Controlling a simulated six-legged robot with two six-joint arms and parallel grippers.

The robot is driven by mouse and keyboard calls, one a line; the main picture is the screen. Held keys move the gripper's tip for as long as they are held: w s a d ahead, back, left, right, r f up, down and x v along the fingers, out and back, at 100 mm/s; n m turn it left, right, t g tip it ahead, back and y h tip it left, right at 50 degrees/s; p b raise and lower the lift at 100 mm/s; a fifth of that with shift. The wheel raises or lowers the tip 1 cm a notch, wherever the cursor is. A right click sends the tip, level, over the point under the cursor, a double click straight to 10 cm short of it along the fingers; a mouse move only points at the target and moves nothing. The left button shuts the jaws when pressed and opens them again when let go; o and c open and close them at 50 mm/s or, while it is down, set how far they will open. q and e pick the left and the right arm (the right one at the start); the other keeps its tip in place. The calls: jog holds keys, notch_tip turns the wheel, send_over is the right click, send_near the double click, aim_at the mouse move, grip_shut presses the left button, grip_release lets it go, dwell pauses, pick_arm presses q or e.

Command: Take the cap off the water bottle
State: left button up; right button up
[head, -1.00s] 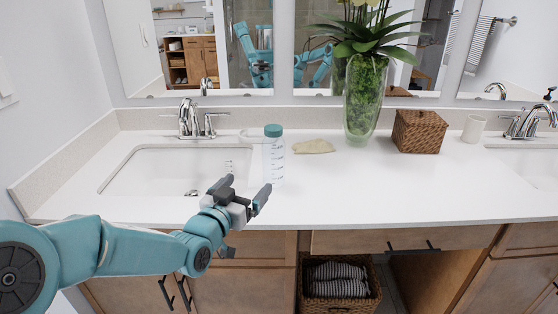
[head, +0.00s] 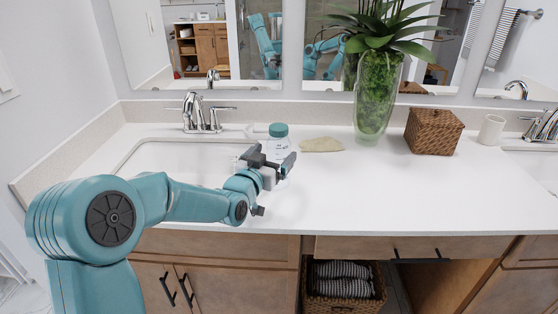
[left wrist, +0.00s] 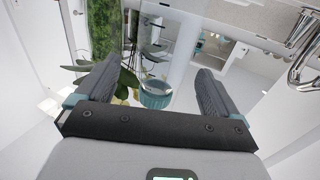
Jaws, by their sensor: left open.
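The water bottle (head: 279,147) stands upright on the white counter. It has a clear body and a teal cap (head: 278,130). My left gripper (head: 273,162) is open in front of the bottle, and its fingers partly hide the bottle's lower body in the head view. In the left wrist view the teal cap (left wrist: 155,96) shows between the two spread fingers, with neither finger visibly touching it. How far the bottle is between the fingers in depth is hard to tell. My right gripper is not in view.
The sink basin (head: 175,160) and chrome faucet (head: 200,112) lie left of the bottle. A beige stone-like piece (head: 321,145), a glass vase with a plant (head: 376,98), a wicker box (head: 433,131) and a white cup (head: 491,130) stand to the right. The front counter is clear.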

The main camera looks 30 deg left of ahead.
pick_arm(q)
jog(key=shift+w+f, duration=0.1)
jog(key=shift+w, duration=0.3)
jog(key=w, duration=0.2)
jog(key=w+a+p, duration=0.1)
jog(key=w, duration=0.2)
jog(key=shift+w+a, duration=0.15)
jog(key=shift+r, duration=0.25)
jog(key=shift+c, duration=0.9)
jog(key=c, duration=1.2)
notch_tip(320, 180, up, 20)
jog(key=shift+p, duration=0.9)
